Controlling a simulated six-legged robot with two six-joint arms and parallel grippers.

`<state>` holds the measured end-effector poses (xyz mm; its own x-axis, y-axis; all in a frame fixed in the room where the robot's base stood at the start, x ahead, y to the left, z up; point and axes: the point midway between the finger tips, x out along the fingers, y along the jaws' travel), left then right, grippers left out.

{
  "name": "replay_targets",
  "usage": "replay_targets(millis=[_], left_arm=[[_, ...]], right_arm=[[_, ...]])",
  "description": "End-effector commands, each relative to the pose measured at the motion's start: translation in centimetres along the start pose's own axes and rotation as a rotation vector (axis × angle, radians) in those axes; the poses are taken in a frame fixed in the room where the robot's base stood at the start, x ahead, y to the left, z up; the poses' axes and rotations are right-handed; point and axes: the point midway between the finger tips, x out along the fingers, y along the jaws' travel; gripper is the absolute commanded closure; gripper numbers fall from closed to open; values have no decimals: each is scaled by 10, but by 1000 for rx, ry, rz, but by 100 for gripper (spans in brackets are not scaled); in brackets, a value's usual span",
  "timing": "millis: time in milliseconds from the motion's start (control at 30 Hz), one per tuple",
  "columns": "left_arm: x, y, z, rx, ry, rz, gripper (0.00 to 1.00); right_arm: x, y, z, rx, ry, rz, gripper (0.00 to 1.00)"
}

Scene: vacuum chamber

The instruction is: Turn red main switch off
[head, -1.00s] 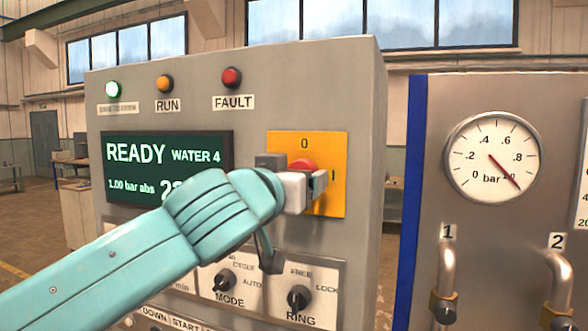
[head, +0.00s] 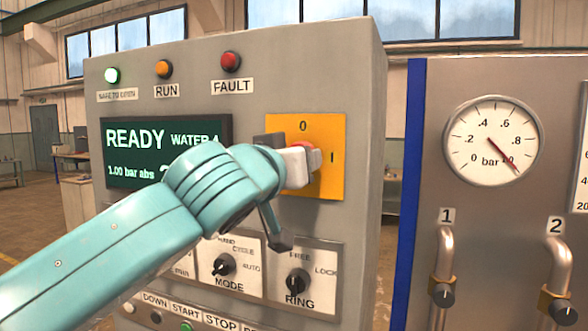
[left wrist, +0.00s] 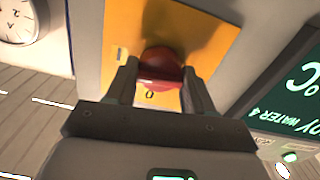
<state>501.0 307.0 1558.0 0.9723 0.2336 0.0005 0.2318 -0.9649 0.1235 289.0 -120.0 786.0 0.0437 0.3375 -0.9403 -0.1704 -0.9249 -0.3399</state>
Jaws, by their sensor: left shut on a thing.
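The red main switch (left wrist: 162,62) is a round red knob on a yellow plate (head: 332,180) marked 0 at the top and I at the right. In the head view only a sliver of red shows behind my fingers. My left gripper (head: 302,163) is shut on the knob, and the left wrist view shows one finger (left wrist: 160,74) on each side of it. In that view the 0 sits just below the knob and the I to its left. I cannot tell which mark the knob points at. My right gripper is not in view.
The grey control cabinet has a lit READY display (head: 140,150), MODE knob (head: 223,265) and RING knob (head: 298,283) below, close to my left wrist. A panel with a gauge (head: 492,142) and valve handles stands at the right.

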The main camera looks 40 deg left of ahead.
Motion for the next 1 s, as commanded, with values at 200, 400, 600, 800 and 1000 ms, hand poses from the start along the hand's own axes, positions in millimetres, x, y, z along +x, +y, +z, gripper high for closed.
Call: replay_targets(millis=[200,400,600,800,1000], left_arm=[[0,0,6,-180,4,2,78],[1,2,5,-370,2,3,78],[1,2,3,-561,3,2,78],[1,3,2,-751,2,2,78],[1,3,0,-941,3,3,78]], right_arm=[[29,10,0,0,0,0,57],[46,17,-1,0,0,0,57],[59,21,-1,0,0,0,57],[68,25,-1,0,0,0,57],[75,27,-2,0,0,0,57]])
